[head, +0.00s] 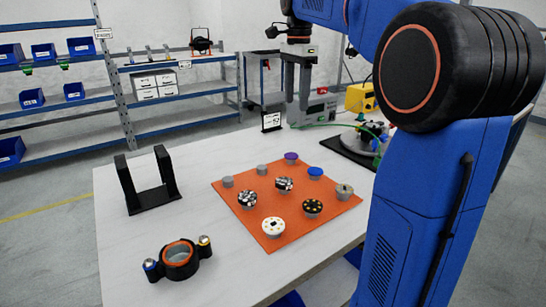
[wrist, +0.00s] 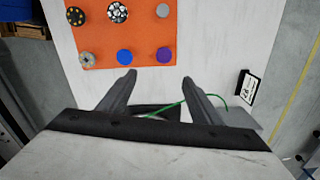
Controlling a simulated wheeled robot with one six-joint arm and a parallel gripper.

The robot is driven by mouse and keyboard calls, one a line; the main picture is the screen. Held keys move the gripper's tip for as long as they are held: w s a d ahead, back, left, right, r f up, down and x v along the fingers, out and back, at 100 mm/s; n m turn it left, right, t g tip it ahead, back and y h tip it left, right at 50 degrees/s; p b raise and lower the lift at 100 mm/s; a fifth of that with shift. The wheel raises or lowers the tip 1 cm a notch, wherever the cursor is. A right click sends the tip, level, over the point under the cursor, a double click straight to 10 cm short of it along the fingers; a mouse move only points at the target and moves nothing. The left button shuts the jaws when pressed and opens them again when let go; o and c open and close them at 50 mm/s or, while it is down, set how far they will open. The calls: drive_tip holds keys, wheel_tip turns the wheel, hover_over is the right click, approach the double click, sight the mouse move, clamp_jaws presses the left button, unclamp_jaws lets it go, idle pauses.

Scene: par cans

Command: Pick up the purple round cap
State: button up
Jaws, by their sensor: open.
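The purple round cap (head: 291,157) sits at the far edge of the orange mat (head: 229,197), with a blue round cap (head: 315,172) to its right. In the wrist view the purple cap (wrist: 164,55) lies just beyond the fingertips, left of the right finger, with the blue cap (wrist: 124,56) to its left. My gripper (wrist: 159,76) is open and empty, with its fingers spread. In the head view my gripper (head: 297,102) hangs at the back of the table, behind the purple cap and apart from it.
Several round parts share the mat, including a white disc (head: 273,226) and a black one (head: 312,207). A black U-shaped stand (head: 153,205) and a dark ring fixture (head: 179,260) stand left. A small sign (head: 271,122) and a round machine (head: 366,139) stand at the back.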

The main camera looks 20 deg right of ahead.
hover_over(291, 155)
drive_tip(key=f, duration=0.8)
drive_tip(key=s+f, duration=0.1)
drive_tip(key=f, duration=0.3)
drive_tip(key=shift+w+f, duration=0.2)
drive_tip(key=shift+f, duration=1.15)
drive_tip(key=shift+w+f, duration=0.2)
drive_tip(key=shift+f, duration=1.1)
drive_tip(key=shift+f, duration=0.25)
drive_tip(key=shift+c, duration=0.7)
drive_tip(key=c, duration=1)
